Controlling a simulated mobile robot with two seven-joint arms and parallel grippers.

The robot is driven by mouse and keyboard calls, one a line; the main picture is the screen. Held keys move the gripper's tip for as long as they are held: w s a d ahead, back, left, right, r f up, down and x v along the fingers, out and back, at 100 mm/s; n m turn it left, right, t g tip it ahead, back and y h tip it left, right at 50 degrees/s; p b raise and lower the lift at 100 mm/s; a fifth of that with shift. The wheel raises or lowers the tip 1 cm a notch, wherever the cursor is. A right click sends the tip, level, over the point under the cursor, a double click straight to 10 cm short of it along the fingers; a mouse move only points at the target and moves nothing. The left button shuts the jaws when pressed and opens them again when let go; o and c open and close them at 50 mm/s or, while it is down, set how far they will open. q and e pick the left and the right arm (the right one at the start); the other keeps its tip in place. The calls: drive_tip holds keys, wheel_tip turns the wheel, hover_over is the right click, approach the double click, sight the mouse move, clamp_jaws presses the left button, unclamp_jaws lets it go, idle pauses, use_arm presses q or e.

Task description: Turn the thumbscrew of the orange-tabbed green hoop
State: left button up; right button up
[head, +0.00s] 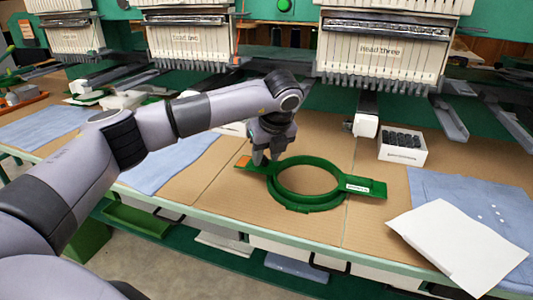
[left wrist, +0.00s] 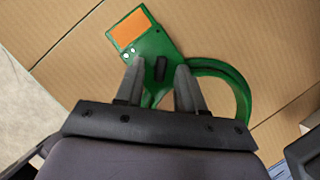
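The green hoop (head: 334,205) lies flat on the cardboard-covered table. Its orange tab (head: 243,162) is at its left end, and a white label sits on its right arm. In the left wrist view the orange tab (left wrist: 131,29) is at the top, and part of the green ring (left wrist: 236,85) curves to the right. A dark thumbscrew (left wrist: 161,68) stands on the green arm. My left gripper (head: 266,162) is over the tab end of the hoop. Its two fingers (left wrist: 160,72) are apart, one on each side of the thumbscrew, with gaps showing. My right gripper is not in view.
A white box of dark items (head: 402,148) stands behind the hoop to the right. A white sheet (head: 455,245) lies on blue cloth (head: 500,207) at the right. Embroidery heads (head: 385,50) hang over the table's back. Bare cardboard (head: 225,170) lies left of the hoop.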

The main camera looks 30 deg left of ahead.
use_arm(q)
clamp_jaws()
